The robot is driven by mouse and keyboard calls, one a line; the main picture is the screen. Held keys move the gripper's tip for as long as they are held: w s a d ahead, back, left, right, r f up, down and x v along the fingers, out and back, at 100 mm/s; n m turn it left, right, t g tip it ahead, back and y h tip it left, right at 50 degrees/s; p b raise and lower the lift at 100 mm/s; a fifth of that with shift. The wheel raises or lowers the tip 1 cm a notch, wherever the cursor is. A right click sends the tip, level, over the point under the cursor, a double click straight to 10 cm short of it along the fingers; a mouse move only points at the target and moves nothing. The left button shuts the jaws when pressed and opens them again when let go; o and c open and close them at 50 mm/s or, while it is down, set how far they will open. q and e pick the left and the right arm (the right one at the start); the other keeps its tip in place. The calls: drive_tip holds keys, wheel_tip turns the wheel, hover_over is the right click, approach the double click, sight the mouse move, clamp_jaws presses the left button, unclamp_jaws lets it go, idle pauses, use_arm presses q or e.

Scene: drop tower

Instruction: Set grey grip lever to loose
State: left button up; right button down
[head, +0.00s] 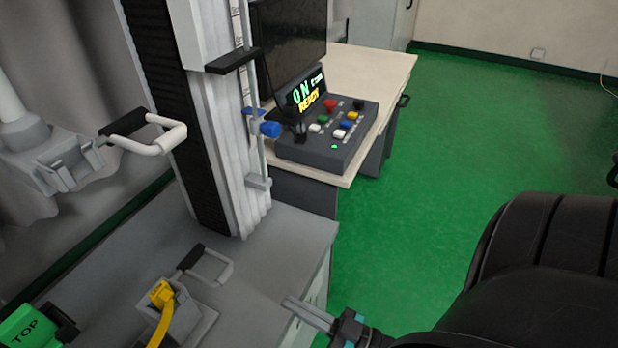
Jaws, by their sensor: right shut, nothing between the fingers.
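The lower grip (190,312) stands on the grey machine base in the head view, with a yellow strap (163,312) at its front. A grey lever (222,268) with a black end piece (190,257) rises at its back; I take it as the grey grip lever. A paler, near-white looped lever (163,140) with a black end sits on the upper grip (45,160) at the left. My right gripper (290,303) is shut and empty, right of the grey lever and apart from it. My left gripper is not in view.
A tall column (215,130) stands behind the lower grip, with a rod and blue knob (270,129). A control box (325,140) reading "ON" and "READY" sits on a desk (375,75). A green block marked "TOP" (28,328) lies at lower left. Green floor at right is clear.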

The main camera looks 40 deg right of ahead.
drive_tip(key=v, duration=0.2)
drive_tip(key=shift+s+d+f, duration=0.15)
drive_tip(key=shift+s+f, duration=0.1)
drive_tip(key=shift+f, duration=0.15)
drive_tip(key=f+g+h, duration=0.1)
drive_tip(key=f, duration=0.2)
drive_tip(key=f+g+h, duration=0.1)
drive_tip(key=f, duration=0.1)
drive_tip(key=w+d+f, duration=0.1)
drive_tip(key=f, duration=0.2)
drive_tip(key=shift+w+f+m+g+h, duration=0.1)
drive_tip(key=shift+f+m+g+h, duration=0.3)
drive_tip(key=s+d+f+m+g+h, duration=0.15)
drive_tip(key=s+f+g, duration=0.25)
drive_tip(key=f, duration=0.6)
drive_tip(key=s+f+n+g+h, duration=0.1)
drive_tip(key=s+f+g+h, duration=0.3)
drive_tip(key=f, duration=0.5)
drive_tip(key=s+a+f+g, duration=0.1)
drive_tip(key=s+f+g, duration=0.5)
drive_tip(key=s, duration=0.3)
drive_tip(key=shift+a+m, duration=0.35)
